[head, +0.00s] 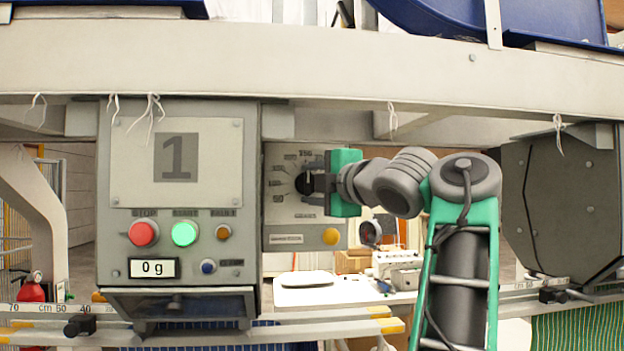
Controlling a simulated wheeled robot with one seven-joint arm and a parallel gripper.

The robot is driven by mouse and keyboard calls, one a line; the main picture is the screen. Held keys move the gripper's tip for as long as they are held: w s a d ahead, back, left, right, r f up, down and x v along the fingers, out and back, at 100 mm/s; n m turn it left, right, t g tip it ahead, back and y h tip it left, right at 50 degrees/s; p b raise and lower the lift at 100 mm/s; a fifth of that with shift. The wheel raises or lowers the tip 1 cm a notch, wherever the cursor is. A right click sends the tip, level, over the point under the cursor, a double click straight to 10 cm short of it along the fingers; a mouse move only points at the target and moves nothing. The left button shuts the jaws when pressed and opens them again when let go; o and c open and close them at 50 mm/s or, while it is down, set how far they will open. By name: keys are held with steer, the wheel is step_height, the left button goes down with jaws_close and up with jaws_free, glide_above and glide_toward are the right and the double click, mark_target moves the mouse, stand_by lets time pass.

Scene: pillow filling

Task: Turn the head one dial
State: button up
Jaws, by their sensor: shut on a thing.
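The head one panel (228,230) is a grey box with a big "1" plate, a red, a green and a small orange button, and a display reading "0 g". Right of it, a dial plate (280,205) with a printed scale carries a dark round dial (303,184). My gripper (312,184) reaches in from the right and is shut on the dial. Its green body and fingers hide the dial's right side and part of the scale, so the pointer's setting cannot be read.
A wide beige beam (330,62) runs just above the panel and my arm. A rail with a ruler scale (60,308) runs below. A dark grey box (560,205) hangs at the right. A white table with a sewing machine (397,264) stands behind.

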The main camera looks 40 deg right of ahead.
steer(key=shift+f, duration=0.1)
stand_by(0.3)
steer(key=o, duration=1.4)
steer(key=shift+c, duration=0.2)
steer(key=v, duration=0.7)
steer(key=shift+s+b, duration=0.35)
steer(key=shift+s, duration=0.05)
steer(key=shift+a, duration=0.15)
